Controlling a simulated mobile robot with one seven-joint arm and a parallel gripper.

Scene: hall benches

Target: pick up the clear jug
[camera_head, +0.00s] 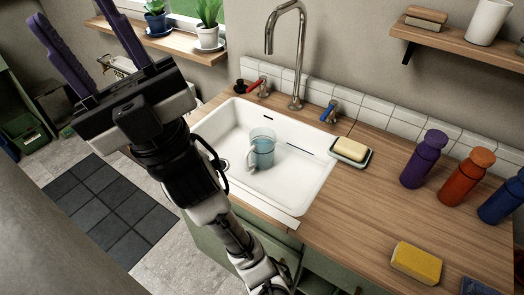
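The clear jug (262,150) stands in the white sink (309,172), left of the basin's middle. It looks bluish and see-through, with a handle toward the lower left. My gripper (72,14) is at the upper left, raised and pointing up and away from the sink. Its two dark purple fingers are spread apart with nothing between them. It is well clear of the jug, and my arm passes in front of the sink's left side.
A tall faucet (298,60) rises behind the sink, between a red-handled tap (257,87) and a blue-handled tap (329,112). Soap on a dish (350,151), several bottles (424,160) and a yellow sponge (416,263) are on the counter to the right. The counter's middle is clear.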

